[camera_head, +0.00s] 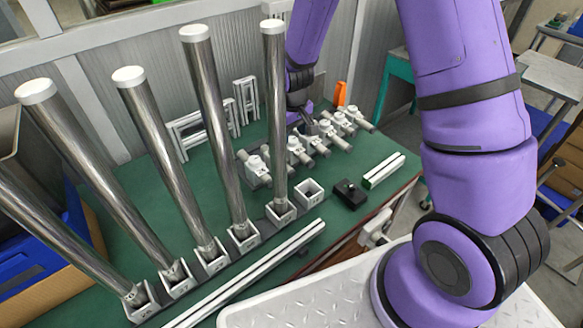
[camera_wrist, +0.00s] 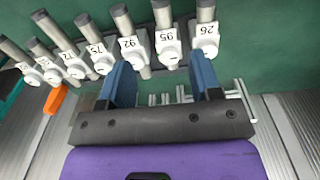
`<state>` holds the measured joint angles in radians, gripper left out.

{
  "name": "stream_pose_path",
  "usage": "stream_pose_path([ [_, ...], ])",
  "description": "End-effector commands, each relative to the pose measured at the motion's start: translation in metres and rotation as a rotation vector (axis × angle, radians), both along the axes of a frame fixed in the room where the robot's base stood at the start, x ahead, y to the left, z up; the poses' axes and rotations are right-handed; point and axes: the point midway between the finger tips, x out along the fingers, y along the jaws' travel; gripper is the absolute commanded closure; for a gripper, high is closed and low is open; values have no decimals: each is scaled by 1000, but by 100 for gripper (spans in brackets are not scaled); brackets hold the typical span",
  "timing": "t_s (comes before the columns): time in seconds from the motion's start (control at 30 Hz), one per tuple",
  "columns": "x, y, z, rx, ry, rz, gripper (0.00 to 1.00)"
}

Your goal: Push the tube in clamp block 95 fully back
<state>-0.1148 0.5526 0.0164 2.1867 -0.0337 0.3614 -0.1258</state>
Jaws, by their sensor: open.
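Clamp block 95 (camera_wrist: 168,50) is a white block with a number label, in a row of similar blocks in the wrist view. Its grey tube (camera_wrist: 162,14) sticks out towards the top of that view. My gripper (camera_wrist: 162,58) is open and empty. Its two blue fingers lie one on each side of block 95, the left over block 92 (camera_wrist: 133,46), the right by block 26 (camera_wrist: 205,40). I cannot tell any contact. In the head view my gripper (camera_head: 301,108) is over the row, partly hidden, and the labels are too small to read.
Blocks 75 (camera_wrist: 97,55) and 72 (camera_wrist: 72,62) continue the row. Tall steel tubes (camera_head: 215,120) stand in holders at the left of the green table (camera_head: 120,200). A black block (camera_head: 350,194) and a white rail (camera_head: 384,170) lie in front of the row.

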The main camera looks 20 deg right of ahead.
Motion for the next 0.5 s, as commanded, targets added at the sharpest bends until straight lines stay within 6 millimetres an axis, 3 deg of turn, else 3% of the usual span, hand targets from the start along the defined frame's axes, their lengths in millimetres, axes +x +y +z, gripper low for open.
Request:
stream_pose_path([
  [0.03, 1, 2, -16, -1, 16, 8, 42],
  [0.2, 2, 6, -49, -2, 37, 24, 42],
  [0.5, 2, 7, -72, -2, 43, 29, 42],
])
